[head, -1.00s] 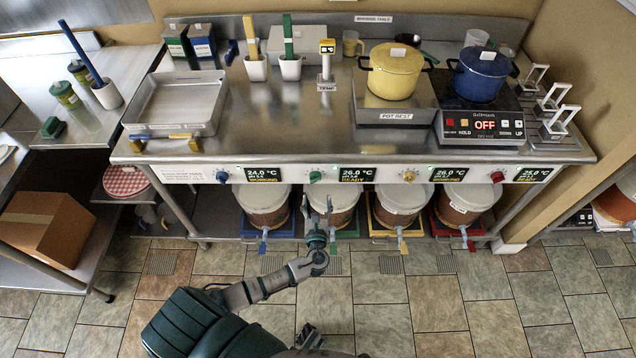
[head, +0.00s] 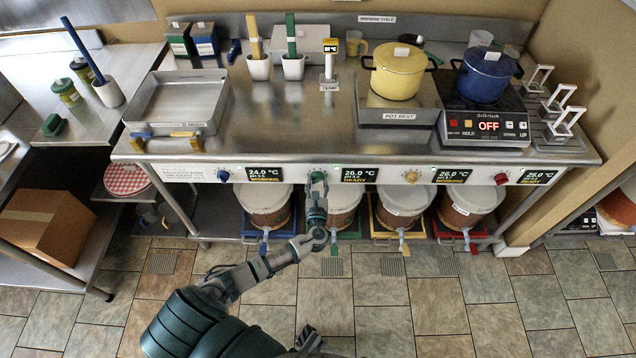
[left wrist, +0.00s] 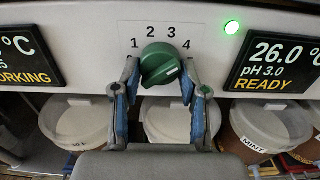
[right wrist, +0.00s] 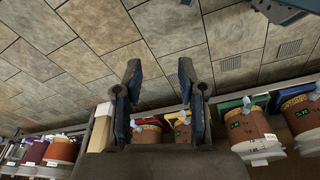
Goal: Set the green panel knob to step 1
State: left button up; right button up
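The green panel knob (left wrist: 160,63) is on the white front panel, below the printed numbers 1 to 4, and also shows in the head view (head: 317,176). A pale mark shows at its lower right; I cannot tell for sure which number it points to. My left gripper (left wrist: 160,72) is open, with one fingertip on each side of the knob; whether they touch it is unclear. In the head view my left gripper (head: 317,186) reaches up to the panel and partly covers the knob. My right gripper (right wrist: 160,70) is open and empty above the tiled floor.
A green light (left wrist: 231,27) and a READY display (left wrist: 275,65) are right of the knob; a WORKING display (left wrist: 27,60) is left. Blue (head: 223,176), yellow (head: 411,177) and red (head: 501,178) knobs share the panel. Lidded buckets (head: 403,199) stand underneath.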

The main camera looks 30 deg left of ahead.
pick_arm(q)
jog(key=shift+a, duration=0.1)
jog(key=shift+c, duration=0.3)
pick_arm(e)
jog(key=shift+s+a, duration=0.1)
jog(key=shift+a, duration=0.1)
pick_arm(q)
jog(key=shift+n, duration=0.5)
pick_arm(e)
notch_tip(320, 180, up, 12)
jog(key=b, duration=0.5)
pick_arm(q)
jog(key=shift+w+r+n+b, duration=0.1)
jog(key=shift+n+b, duration=1.3)
jog(key=shift+n, duration=3.75)
jog(key=shift+r+n+b, duration=0.1)
jog(key=shift+n+b, duration=1.25)
jog(key=shift+n, duration=3.8)
pick_arm(e)
jog(key=w+a+r+t+y, duration=0.1)
jog(key=w+a+r+t, duration=0.1)
jog(key=w+r+t, duration=0.2)
jog(key=w+a+r+t+y, duration=0.2)
jog(key=w+t, duration=0.6)
jog(key=w, duration=0.4)
jog(key=shift+w+a+r, duration=0.15)
jog(key=shift+a+r, duration=0.65)
jog(key=shift+r, duration=0.35)
